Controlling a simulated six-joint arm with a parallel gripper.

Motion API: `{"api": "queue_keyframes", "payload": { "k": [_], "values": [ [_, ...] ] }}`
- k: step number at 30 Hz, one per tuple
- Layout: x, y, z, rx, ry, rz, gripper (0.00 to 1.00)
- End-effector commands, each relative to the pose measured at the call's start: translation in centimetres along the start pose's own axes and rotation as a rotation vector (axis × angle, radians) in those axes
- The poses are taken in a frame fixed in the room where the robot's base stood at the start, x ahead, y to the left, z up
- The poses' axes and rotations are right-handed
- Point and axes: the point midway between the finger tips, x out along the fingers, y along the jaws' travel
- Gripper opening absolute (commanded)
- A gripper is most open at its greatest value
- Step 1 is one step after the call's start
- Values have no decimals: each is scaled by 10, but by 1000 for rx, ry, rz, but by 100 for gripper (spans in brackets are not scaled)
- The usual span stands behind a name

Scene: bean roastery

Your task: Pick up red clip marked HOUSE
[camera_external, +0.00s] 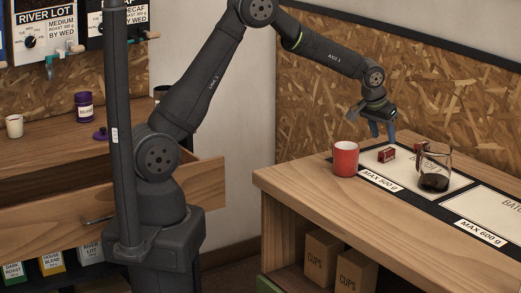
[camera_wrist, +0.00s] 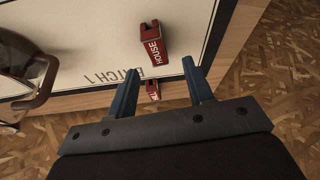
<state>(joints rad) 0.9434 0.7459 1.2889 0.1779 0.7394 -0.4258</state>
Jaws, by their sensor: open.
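The red clip marked HOUSE (camera_wrist: 153,42) stands on a pale panel in the wrist view, beyond my fingertips. A second red clip (camera_wrist: 153,88) with a white label shows between my fingers; its marking is too small to read. My gripper (camera_wrist: 164,73) is open and empty, fingers apart. In the external view my gripper (camera_external: 382,132) hangs above the counter, over a red clip (camera_external: 387,154). Another red piece (camera_external: 418,149) is partly hidden by the glass vessel. I cannot tell which of these is HOUSE.
A glass vessel (camera_external: 434,170) with dark contents stands right of the clips; it also shows at left in the wrist view (camera_wrist: 22,62). A red mug (camera_external: 345,159) stands left of them. Panels carry MAX 500 g and MAX 600 g labels. The counter's front strip is clear.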

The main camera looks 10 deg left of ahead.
Motion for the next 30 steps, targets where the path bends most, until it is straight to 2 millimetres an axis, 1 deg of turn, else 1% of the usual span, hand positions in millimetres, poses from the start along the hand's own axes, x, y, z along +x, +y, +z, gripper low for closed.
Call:
{"api": "queue_keyframes", "payload": {
  "k": [1, 5, 7, 15, 19, 25, 26, 30],
  "values": [
    [6, 0, 0, 0, -2, -1, 47],
    [12, 0, 0, 0, -1, 0, 47],
    [18, 1, 1, 0, -1, 0, 47],
    [55, 5, 2, 0, -2, 0, 47],
    [62, 5, 2, 0, -1, 0, 47],
    [62, 5, 2, 0, 0, 0, 47],
    [62, 5, 2, 0, 0, 0, 43],
    [62, 5, 2, 0, 0, 0, 16]
  ]
}}
